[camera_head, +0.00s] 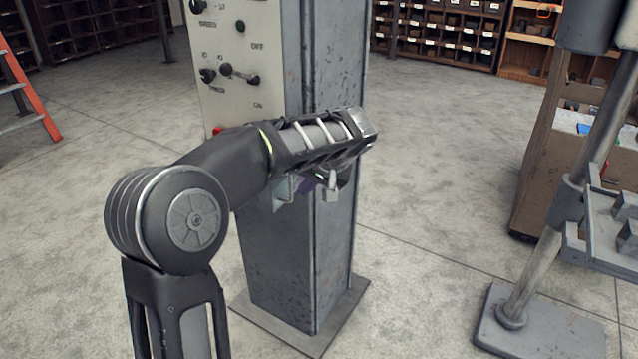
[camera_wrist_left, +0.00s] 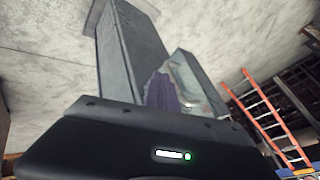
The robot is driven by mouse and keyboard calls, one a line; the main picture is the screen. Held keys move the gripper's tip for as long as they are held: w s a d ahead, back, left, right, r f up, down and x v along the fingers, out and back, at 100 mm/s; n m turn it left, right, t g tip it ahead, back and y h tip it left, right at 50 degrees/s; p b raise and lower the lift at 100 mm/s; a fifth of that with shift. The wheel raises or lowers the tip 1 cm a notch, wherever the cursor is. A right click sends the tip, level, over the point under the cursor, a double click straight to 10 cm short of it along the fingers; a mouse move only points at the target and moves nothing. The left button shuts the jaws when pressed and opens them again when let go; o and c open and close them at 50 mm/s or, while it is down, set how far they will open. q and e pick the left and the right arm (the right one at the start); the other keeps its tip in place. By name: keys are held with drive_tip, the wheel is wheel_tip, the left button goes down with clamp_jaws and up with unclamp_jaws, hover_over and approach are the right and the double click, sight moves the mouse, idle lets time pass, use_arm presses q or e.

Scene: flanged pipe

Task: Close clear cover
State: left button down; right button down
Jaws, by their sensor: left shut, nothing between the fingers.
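The grey control pillar (camera_head: 292,265) stands in the middle of the head view. A pale, see-through box-like piece, which looks like the clear cover (camera_head: 283,190), shows at its side just under my left forearm. Something purple (camera_head: 305,186) shows beside it. In the left wrist view the cover (camera_wrist_left: 186,78) sticks out from the pillar (camera_wrist_left: 128,50), with the purple part behind its lower left. My left gripper (camera_head: 332,181) is shut and empty in front of the pillar. My arm hides most of the cover, so its exact angle and any contact cannot be told.
A pale panel (camera_head: 240,60) with knobs and switches is on the pillar above my arm. A grey stand (camera_head: 540,325) with a tray is at the right. An orange ladder (camera_head: 28,85) is at the far left. Shelves line the back; the floor between is clear.

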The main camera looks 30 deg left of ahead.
use_arm(q)
drive_tip(key=shift+a, duration=0.3)
drive_tip(key=shift+s, duration=0.1)
